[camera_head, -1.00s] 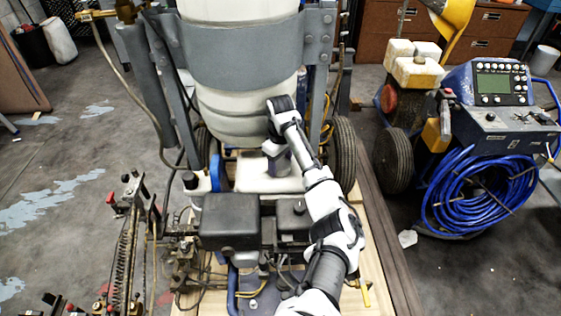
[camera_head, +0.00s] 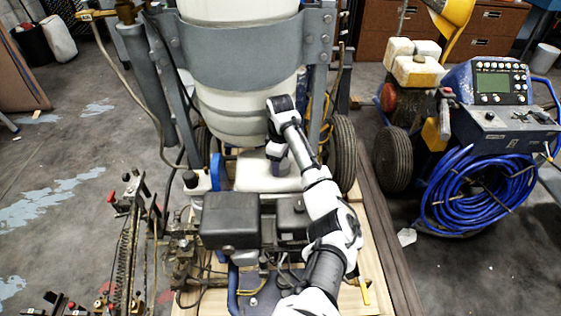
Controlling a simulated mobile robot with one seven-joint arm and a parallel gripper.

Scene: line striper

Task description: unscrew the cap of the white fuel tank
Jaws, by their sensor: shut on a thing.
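The white fuel tank (camera_head: 250,178) sits on the engine of the line striper, below the large banded white container. My gripper (camera_head: 277,165) points down onto the top of this tank, with my arm reaching in from the lower right. The gripper is shut on the tank's cap, which the fingers and wrist almost wholly hide. I cannot see the cap's threads or whether a gap shows under it.
The large white container (camera_head: 245,108) with its grey metal band stands close behind my wrist. A black engine box (camera_head: 229,221) is in front of the tank. A wheel (camera_head: 343,150) stands at right. A blue machine with coiled hose (camera_head: 485,190) is further right.

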